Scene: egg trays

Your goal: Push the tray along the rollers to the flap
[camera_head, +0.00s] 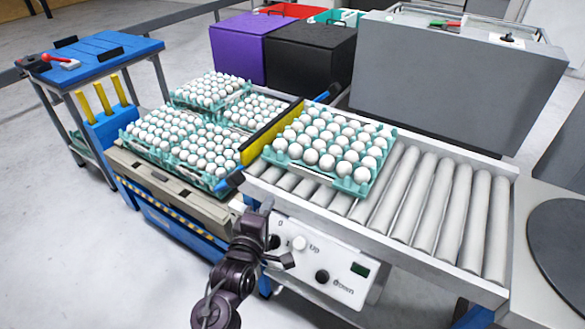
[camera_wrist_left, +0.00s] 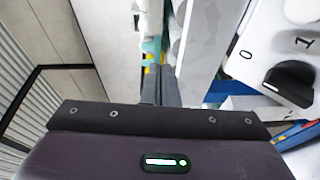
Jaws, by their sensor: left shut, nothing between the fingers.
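A teal tray (camera_head: 358,186) full of white eggs lies flat on the left part of the roller conveyor (camera_head: 440,195). The yellow flap (camera_head: 268,132) stands along the conveyor's left end, close beside the tray; I cannot tell whether they touch. My left gripper (camera_head: 265,208) is by the conveyor's front edge, above the control panel and apart from the tray in the head view. In the left wrist view its fingers (camera_wrist_left: 160,85) are together and empty, with a sliver of teal beyond them. My right gripper is not in view.
A control panel (camera_head: 345,275) with knobs is on the conveyor's front. Left of the flap, a lift cart (camera_head: 180,205) bears several egg trays. A grey cabinet (camera_head: 450,85) and purple (camera_head: 237,55) and black (camera_head: 300,60) boxes stand behind. The rollers right of the tray are bare.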

